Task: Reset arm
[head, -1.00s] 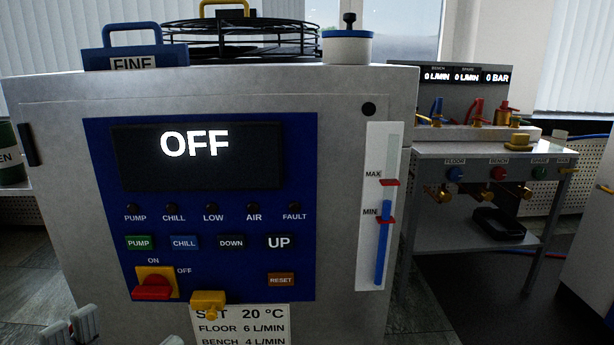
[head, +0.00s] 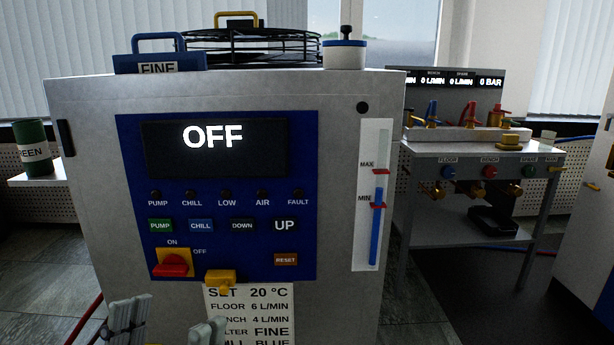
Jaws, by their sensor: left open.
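My left gripper (head: 169,316) shows at the bottom left of the head view. Its two grey fingers are spread apart, with nothing between them. It is low in front of the chiller cabinet (head: 80,180), below the red and yellow rotary switch (head: 173,264). A gap to the panel cannot be judged. The blue control panel (head: 303,180) carries a display (head: 213,148) reading OFF, dark lamps and several buttons, among them an orange RESET button (head: 286,259). My right gripper is not in view.
A yellow tap-like part (head: 221,279) juts out above a settings label (head: 250,315). A level gauge (head: 373,195) is at the panel's right. A grey bench (head: 470,200) with valves stands at right. A green can (head: 33,148) sits on a shelf at left.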

